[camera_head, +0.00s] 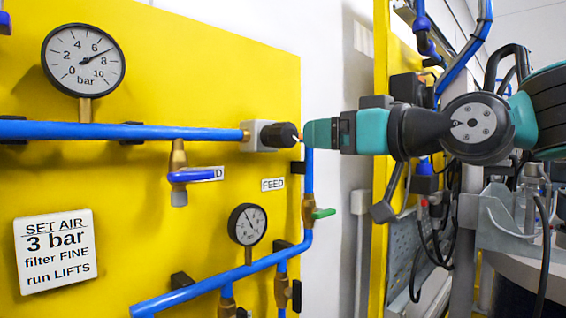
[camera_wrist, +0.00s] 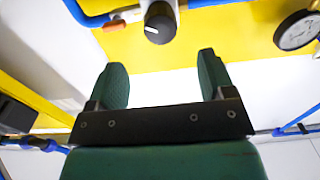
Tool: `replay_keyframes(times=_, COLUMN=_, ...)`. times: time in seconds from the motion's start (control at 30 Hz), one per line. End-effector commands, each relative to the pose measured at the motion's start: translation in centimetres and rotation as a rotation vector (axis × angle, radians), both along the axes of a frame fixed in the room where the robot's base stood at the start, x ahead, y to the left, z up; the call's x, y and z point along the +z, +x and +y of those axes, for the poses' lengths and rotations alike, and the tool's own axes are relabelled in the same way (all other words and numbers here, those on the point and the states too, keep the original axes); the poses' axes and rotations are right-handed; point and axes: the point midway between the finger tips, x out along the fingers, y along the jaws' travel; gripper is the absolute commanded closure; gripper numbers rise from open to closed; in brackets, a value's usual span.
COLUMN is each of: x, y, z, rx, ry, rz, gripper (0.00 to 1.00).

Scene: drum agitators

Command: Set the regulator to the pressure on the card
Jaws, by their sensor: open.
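The regulator is a grey block (camera_head: 256,136) with a black knob (camera_head: 280,135) at the right end of the upper blue pipe. The knob also shows in the wrist view (camera_wrist: 160,22), with a white mark on its face. The white card (camera_head: 54,252) reads "SET AIR 3 bar, filter FINE, run LIFTS". The large gauge (camera_head: 84,62) has its needle between 6 and 8 bar. My gripper (camera_head: 306,134) points at the knob from the right. In the wrist view its green fingers (camera_wrist: 162,72) are apart and empty, with the knob beyond their tips.
A smaller gauge (camera_head: 247,224) and a green-handled valve (camera_head: 320,213) sit below the knob. A blue-handled valve (camera_head: 190,176) hangs under the upper pipe (camera_head: 60,130). Blue pipes project in front of the panel.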

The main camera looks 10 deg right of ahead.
Motion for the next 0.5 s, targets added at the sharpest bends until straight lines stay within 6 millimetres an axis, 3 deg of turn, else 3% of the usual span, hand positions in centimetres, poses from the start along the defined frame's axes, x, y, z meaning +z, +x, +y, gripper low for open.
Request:
replay_keyframes(times=0.03, x=-0.8, y=0.4, z=0.4, rx=0.003, ry=0.0, rz=-0.001, gripper=0.24)
replay_keyframes(times=0.17, x=-0.7, y=1.3, z=1.2, rx=0.003, ry=0.003, rz=-0.003, gripper=0.24)
replay_keyframes(times=0.23, x=0.4, y=2.5, z=2.0, rx=0.004, ry=0.005, rz=0.005, gripper=0.24)
replay_keyframes(times=0.5, x=0.4, y=6.6, z=4.9, rx=0.001, ry=0.003, rz=0.004, gripper=0.24)
